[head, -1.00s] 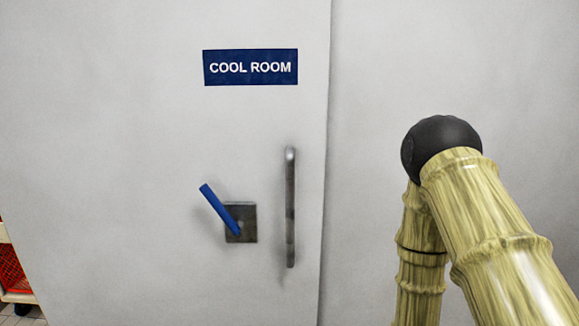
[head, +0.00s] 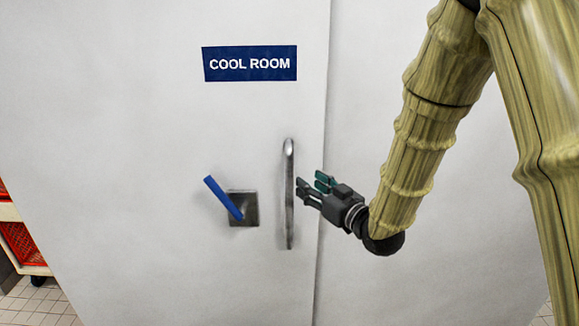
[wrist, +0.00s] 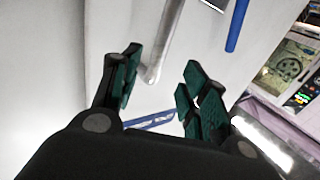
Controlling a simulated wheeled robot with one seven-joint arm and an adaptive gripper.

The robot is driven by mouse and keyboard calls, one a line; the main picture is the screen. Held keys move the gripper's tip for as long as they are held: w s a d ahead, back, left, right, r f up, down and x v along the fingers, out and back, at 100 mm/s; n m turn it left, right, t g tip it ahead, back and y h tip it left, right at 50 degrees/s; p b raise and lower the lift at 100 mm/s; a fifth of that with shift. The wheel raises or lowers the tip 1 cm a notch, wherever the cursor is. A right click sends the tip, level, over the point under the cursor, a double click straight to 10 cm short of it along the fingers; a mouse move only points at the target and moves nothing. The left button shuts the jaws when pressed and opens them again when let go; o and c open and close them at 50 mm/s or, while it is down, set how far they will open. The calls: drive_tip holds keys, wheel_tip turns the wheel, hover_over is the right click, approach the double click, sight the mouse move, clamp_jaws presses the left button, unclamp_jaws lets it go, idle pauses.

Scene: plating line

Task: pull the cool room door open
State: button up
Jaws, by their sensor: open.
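The white cool room door (head: 130,150) fills the left and middle of the head view, with a blue COOL ROOM sign (head: 250,64). Its vertical metal pull handle (head: 289,200) stands near the door's right edge. Left of it, a blue lever (head: 223,197) on a square metal plate (head: 250,208) tilts up to the left. My gripper (head: 312,186) is open and empty, just right of the pull handle, fingers pointing left towards it. In the wrist view the handle (wrist: 166,45) lies ahead of the open fingers, its end between their directions. Whether a finger touches it I cannot tell.
A pale wall panel (head: 400,285) lies right of the door's edge. A trolley with red crates (head: 20,243) stands at the far left on a tiled floor. In the wrist view, equipment with a lit panel (wrist: 300,98) shows at the right.

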sight(292, 172)
drive_tip(key=p+x, duration=0.4)
drive_tip(key=x, duration=0.6)
drive_tip(key=shift+w+a+f+p, duration=0.1)
drive_tip(key=shift+w+a+p, duration=0.1)
drive_tip(key=shift+p, duration=0.15)
drive_tip(key=shift+d, duration=0.1)
clamp_jaws()
